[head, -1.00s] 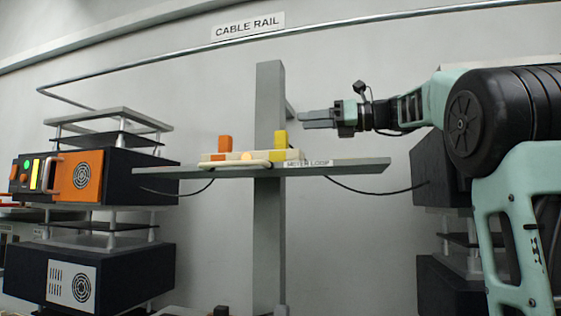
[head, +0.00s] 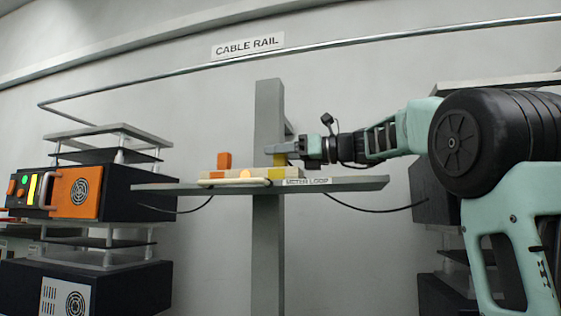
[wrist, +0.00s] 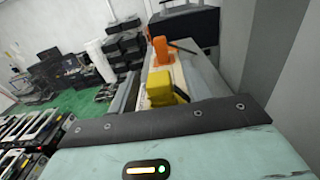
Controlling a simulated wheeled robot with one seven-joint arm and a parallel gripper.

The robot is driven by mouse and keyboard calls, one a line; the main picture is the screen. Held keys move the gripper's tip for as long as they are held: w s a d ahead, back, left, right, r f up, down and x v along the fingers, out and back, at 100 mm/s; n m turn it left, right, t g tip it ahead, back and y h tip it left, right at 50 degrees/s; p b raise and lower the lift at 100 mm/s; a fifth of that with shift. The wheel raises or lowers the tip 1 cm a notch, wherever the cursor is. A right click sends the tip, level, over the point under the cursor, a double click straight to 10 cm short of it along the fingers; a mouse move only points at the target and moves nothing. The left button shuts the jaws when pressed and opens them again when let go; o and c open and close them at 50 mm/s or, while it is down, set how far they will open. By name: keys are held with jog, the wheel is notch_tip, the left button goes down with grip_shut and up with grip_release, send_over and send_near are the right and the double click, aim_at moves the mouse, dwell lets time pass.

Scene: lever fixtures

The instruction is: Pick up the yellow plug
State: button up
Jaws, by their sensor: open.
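The yellow plug (head: 280,160) stands upright on a pale block (head: 235,174) on the grey shelf, near the block's right end. My gripper (head: 271,149) reaches in from the right in the head view, its fingers level with the plug's top and overlapping it. In the wrist view the yellow plug (wrist: 161,88) lies straight ahead of the open gripper, close to the dark palm edge. Whether the fingers touch it I cannot tell. An orange plug (head: 224,160) stands on the same block to the left; it also shows beyond the yellow one in the wrist view (wrist: 160,50).
The shelf (head: 350,184) carries a "METER LOOP" label and sits on a grey post (head: 266,240). Black cables hang from both sides. An orange-fronted dark unit (head: 75,192) stands at left. A cable rail (head: 300,60) runs above.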

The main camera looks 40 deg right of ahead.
grip_shut()
jog(key=shift+r, duration=0.15)
jog(key=shift+r+p, duration=1.35)
jog(key=shift+p, duration=0.3)
